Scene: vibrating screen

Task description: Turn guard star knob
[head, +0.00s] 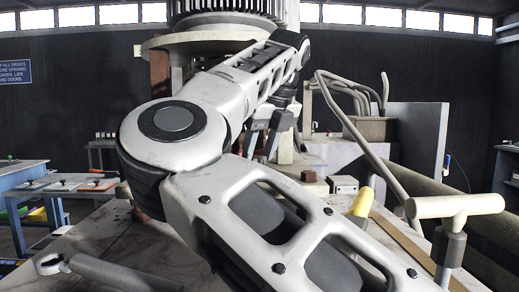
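My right arm crosses the middle of the view, and its elbow covers much of the centre left. My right gripper (265,136) points down beyond the forearm, with dark fingers beside pale machine parts. It is small and partly hidden, so I cannot tell whether it is open or shut or touches anything. I cannot make out a guard star knob for certain. A small brown block-like part (308,176) stands on the machine just right of and below the gripper. My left gripper is out of view.
A grey rod (115,272) lies at lower left. A large ribbed round machine part (228,14) is above. Blue workbenches (65,188) stand at left.

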